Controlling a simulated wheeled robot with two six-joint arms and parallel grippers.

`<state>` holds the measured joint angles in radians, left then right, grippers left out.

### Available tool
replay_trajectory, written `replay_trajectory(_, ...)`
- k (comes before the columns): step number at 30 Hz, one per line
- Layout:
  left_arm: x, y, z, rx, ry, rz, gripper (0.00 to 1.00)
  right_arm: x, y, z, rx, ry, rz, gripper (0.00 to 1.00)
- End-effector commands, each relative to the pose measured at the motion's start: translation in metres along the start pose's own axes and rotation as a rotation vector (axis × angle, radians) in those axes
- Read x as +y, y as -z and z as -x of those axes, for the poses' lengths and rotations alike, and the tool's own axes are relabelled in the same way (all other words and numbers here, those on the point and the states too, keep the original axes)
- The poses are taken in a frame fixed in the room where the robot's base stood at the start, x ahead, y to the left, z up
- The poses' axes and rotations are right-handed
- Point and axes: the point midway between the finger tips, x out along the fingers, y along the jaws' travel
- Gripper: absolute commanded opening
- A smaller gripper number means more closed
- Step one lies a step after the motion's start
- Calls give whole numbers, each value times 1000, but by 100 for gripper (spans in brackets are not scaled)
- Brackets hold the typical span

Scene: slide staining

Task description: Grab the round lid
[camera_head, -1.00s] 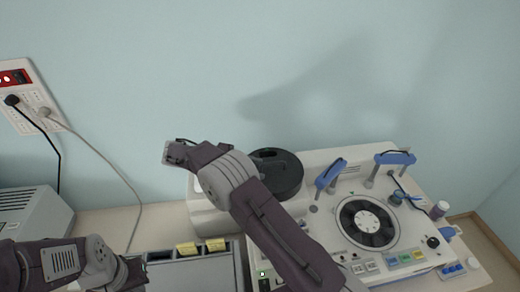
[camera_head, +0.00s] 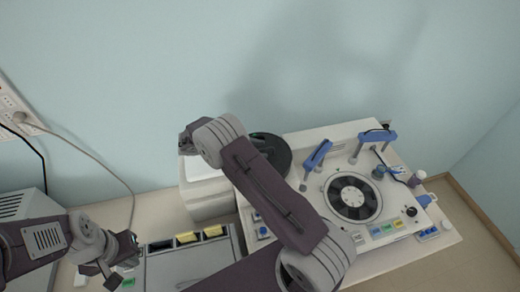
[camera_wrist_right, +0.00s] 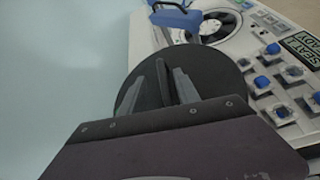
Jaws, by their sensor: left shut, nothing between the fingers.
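The round lid (camera_head: 277,152) is a dark disc at the back left of the white staining machine, partly hidden behind my right arm in the head view. In the right wrist view the lid (camera_wrist_right: 221,77) lies just beyond my right gripper (camera_wrist_right: 171,72). In the head view the right fingers are hidden. My left gripper (camera_head: 116,277) is shut and empty at the lower left, away from the lid.
A cable (camera_head: 108,177) hangs from a wall socket at far left.

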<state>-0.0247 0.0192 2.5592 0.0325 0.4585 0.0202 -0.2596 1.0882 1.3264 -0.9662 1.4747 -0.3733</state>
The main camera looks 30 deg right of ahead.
Motion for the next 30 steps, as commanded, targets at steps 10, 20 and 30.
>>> replay_trajectory(10, 0, 0, 6, -1, 0, 0, 0, 0, 1, -10, 1, 0, 0, 27)
replay_trajectory(20, 0, 0, 6, -1, 0, 0, 0, -1, 2, -10, 2, 0, 1, 0)
replay_trajectory(30, 0, 0, 6, -1, 0, 0, 0, -1, 2, -10, 2, 1, 1, 0)
